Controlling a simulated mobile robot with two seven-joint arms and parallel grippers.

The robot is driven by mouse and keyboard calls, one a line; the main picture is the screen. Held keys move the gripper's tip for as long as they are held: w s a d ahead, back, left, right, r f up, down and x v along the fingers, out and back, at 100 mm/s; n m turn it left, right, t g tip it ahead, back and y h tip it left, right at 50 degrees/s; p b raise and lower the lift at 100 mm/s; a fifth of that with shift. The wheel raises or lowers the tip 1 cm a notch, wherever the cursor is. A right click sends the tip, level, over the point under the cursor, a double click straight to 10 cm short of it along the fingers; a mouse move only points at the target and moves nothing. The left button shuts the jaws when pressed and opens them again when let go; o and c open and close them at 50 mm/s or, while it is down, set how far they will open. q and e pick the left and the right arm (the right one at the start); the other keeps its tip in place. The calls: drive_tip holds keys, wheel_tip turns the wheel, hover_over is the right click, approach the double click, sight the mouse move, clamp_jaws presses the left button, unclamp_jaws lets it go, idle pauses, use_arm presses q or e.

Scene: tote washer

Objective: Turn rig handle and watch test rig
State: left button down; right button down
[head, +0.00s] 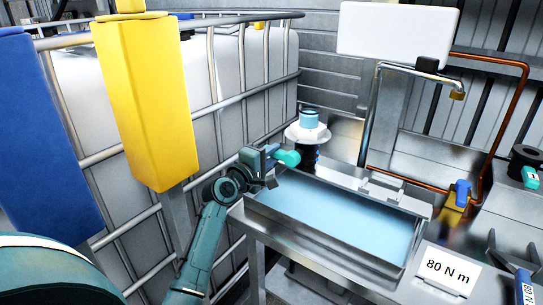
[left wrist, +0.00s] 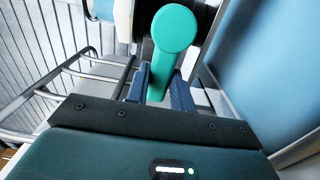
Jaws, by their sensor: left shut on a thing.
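The teal rig handle (head: 288,157) sticks out beside the test rig (head: 308,132), a dark upright body with a white round flange and a light-blue cap. My left gripper (head: 270,161) comes in from the left and is shut on the handle. In the left wrist view the handle (left wrist: 174,32) has a rounded teal end, and its lower part sits between the two blue fingers of my left gripper (left wrist: 160,85). Part of the rig shows behind the handle at the top of that view. My right gripper is not in view.
A metal tray of light-blue liquid (head: 335,212) lies right of the gripper. A caged white tank (head: 255,70) and a yellow post (head: 147,95) stand left. A copper pipe (head: 522,110), a blue-handled valve (head: 461,192) and an "80 N m" card (head: 447,270) are right.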

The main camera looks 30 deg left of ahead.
use_arm(q)
drive_tip(key=shift+d+r+m+p, duration=0.15)
drive_tip(key=shift+r+m+p, duration=0.3)
drive_tip(key=shift+m, duration=0.7)
drive_tip(key=shift+d+r+m+p, duration=0.15)
drive_tip(key=shift+r+m+p, duration=0.25)
drive_tip(key=shift+m, duration=0.7)
drive_tip(key=shift+d+r+m+p, duration=0.15)
drive_tip(key=shift+r+m+p, duration=0.15)
drive_tip(key=shift+r+m, duration=0.6)
drive_tip(key=shift+f+m, duration=0.25)
drive_tip(key=shift+m, duration=0.1)
drive_tip(key=c, duration=1.2)
unclamp_jaws()
drive_tip(key=shift+s, duration=0.15)
drive_tip(key=s+a+b, duration=0.1)
drive_tip(key=s, duration=1.2)
